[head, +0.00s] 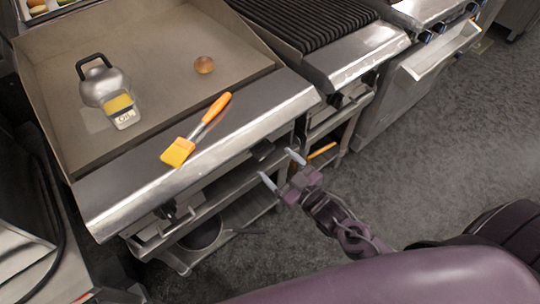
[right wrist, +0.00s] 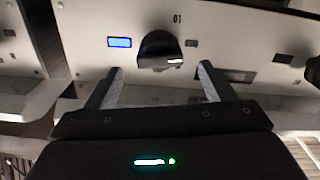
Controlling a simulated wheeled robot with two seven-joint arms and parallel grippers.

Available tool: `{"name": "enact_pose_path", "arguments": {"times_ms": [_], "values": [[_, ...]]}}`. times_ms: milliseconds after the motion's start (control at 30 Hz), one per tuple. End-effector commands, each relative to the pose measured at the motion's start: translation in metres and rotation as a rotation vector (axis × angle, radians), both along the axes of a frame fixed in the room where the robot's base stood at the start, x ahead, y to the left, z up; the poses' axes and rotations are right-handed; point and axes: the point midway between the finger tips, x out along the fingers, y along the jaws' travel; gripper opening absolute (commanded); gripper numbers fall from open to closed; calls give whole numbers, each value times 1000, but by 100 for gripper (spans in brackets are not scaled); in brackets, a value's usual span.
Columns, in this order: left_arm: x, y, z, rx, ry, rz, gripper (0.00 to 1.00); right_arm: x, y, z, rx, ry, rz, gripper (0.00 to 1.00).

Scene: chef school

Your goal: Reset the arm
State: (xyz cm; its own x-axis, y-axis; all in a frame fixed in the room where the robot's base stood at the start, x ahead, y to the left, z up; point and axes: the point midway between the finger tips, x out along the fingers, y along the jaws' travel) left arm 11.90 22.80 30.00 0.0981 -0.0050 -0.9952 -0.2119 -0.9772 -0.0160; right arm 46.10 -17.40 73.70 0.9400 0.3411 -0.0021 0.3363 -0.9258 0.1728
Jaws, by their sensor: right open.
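My right gripper (head: 283,172) is open and empty in front of the griddle's front panel, below the steel front ledge. In the right wrist view its two fingers (right wrist: 160,82) stand apart, with a black control knob (right wrist: 160,50) beyond and between them in the picture. I cannot tell whether the fingers touch the knob. My right arm (head: 345,225) reaches in from the lower right. My left gripper does not show in either view.
An orange brush (head: 197,130) lies on the front ledge. A ribbed grill (head: 300,20) stands right of it. Grey floor (head: 450,150) is open at right.

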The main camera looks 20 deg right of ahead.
Motion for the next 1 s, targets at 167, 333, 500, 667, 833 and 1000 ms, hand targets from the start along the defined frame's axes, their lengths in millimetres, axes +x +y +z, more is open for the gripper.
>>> {"name": "enact_pose_path", "arguments": {"times_ms": [167, 333, 500, 667, 833, 1000], "values": [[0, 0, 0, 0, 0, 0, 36, -10, -4, 1, -1, -1, 0, 76], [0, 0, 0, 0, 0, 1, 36, -10, -4, 1, 0, -2, 0, 76], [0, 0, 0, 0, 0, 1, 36, -10, -4, 1, 0, -2, 0, 76], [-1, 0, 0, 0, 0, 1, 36, -10, -4, 0, 0, -1, 0, 76], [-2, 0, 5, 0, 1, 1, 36, -11, -15, -32, -26, 81, -34, 76], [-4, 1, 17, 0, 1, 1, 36, -35, -47, -133, -102, 343, -129, 76]]}}
